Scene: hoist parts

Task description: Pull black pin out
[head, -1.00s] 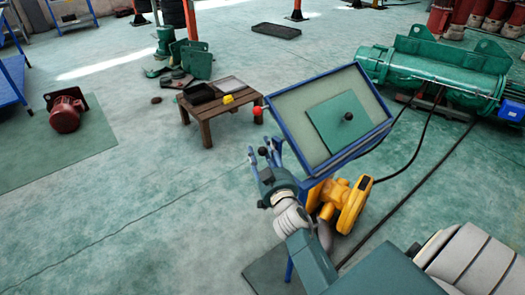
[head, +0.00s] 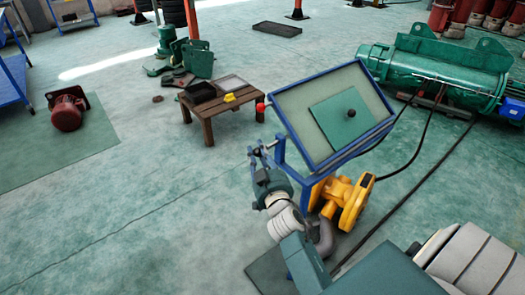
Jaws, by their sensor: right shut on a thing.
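My right gripper (head: 262,149) is at the left side of a blue-framed stand (head: 300,135), its fingers pointing away from me. It is shut on a small dark thing, which seems to be the black pin (head: 259,142). The fingers hide most of it, so I cannot tell whether it still sits in a hole. Another black knob (head: 351,113) stands on a green plate (head: 335,125) in the stand's tilted tray. My left gripper is not in view.
A red ball (head: 260,107) sticks out at the stand's left corner. A wooden table (head: 207,118) with dark trays and a yellow item stands behind. A yellow machine (head: 350,195) is below the tray. A green hoist (head: 435,75) and cables lie right.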

